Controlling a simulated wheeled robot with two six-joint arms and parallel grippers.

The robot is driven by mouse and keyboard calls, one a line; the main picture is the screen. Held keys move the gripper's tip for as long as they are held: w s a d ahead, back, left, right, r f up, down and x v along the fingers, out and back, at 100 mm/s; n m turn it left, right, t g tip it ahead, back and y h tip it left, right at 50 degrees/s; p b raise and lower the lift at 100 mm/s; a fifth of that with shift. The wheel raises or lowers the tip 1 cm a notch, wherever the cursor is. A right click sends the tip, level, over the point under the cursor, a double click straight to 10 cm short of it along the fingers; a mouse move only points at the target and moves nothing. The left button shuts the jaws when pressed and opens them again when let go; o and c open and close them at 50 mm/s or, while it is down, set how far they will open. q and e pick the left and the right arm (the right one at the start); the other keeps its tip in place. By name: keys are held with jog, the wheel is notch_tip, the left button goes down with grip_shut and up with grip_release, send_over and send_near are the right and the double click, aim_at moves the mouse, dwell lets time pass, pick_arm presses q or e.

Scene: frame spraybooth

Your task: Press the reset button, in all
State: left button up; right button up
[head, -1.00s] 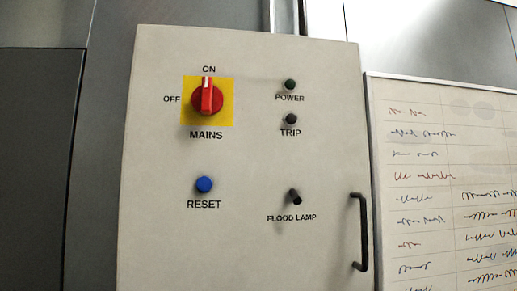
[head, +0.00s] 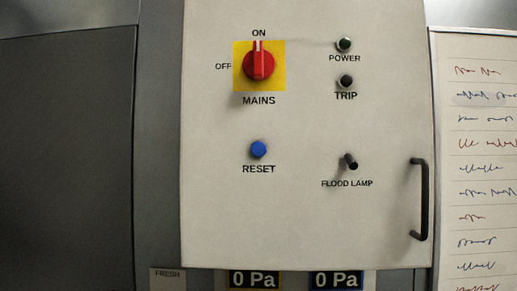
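The blue round reset button (head: 258,149) is on the pale control panel (head: 300,225), above the word RESET. The red mains switch (head: 258,65) on its yellow plate is above it, its white mark pointing up to ON. Nothing covers the button. Neither of my grippers is in view.
To the right are the dark power lamp (head: 344,44), trip lamp (head: 346,81) and flood lamp toggle (head: 350,162). A black handle (head: 420,200) stands out at the panel's right edge. A whiteboard (head: 480,180) is at the right. Two displays (head: 254,279) below read 0 Pa.

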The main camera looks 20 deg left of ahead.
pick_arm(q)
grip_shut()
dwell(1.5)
